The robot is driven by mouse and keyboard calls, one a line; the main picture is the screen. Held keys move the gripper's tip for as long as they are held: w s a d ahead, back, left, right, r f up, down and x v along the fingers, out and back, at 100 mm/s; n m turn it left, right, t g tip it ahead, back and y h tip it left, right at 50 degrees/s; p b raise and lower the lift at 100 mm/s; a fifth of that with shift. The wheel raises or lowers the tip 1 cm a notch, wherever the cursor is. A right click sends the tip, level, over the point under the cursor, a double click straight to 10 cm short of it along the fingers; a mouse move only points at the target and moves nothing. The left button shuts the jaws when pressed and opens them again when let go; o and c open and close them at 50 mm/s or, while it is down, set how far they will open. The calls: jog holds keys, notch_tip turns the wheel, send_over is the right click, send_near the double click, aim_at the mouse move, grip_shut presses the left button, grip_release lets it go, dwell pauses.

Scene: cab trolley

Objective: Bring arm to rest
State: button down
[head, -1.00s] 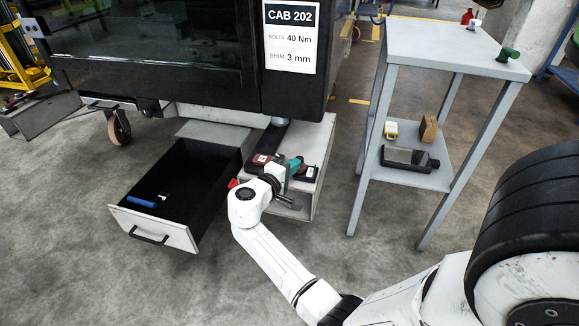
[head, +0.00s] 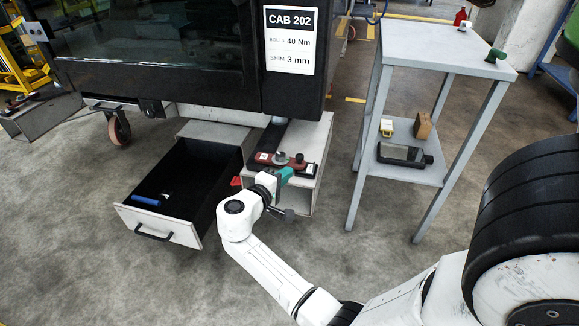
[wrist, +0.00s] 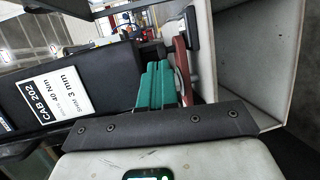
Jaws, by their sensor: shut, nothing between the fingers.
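My gripper (head: 285,173) has teal fingers, which look closed together with nothing between them. It is at the front of the low grey cabinet (head: 316,150), by the dark red tool (head: 266,160) lying on top. In the wrist view the teal fingers (wrist: 156,86) rise past the dark bar of my gripper, and the red tool (wrist: 182,68) shows just behind them. I cannot tell how wide the gap between fingers and tool is. My white arm is bent and reaches in from the lower right.
An open drawer (head: 170,222) with a blue item (head: 146,200) inside is left of my arm. A grey trolley (head: 428,45) on the right carries a grey box (head: 404,155) on its lower shelf. The black cab (head: 150,60) hangs over the cabinet. Floor in front is clear.

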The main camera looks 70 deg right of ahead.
jog(key=s+p+v, duration=0.1)
jog(key=v, duration=0.6)
jog(key=shift+a+p, duration=0.2)
jog(key=shift+p, duration=0.2)
jog(key=s+a+f+t+y, duration=0.3)
jog(key=s+a+f+y, duration=0.5)
jog(key=f, duration=0.1)
jog(key=s+a+n+t+y, duration=0.15)
jog(key=a+y, duration=0.25)
jog(key=a, duration=0.4)
jog(key=s+a+n+y, duration=0.1)
jog(key=s+a+y, duration=0.25)
jog(key=a, duration=0.35)
notch_tip(320, 180, up, 30)
jog(key=p, duration=3)
jog(key=shift+p, duration=0.3)
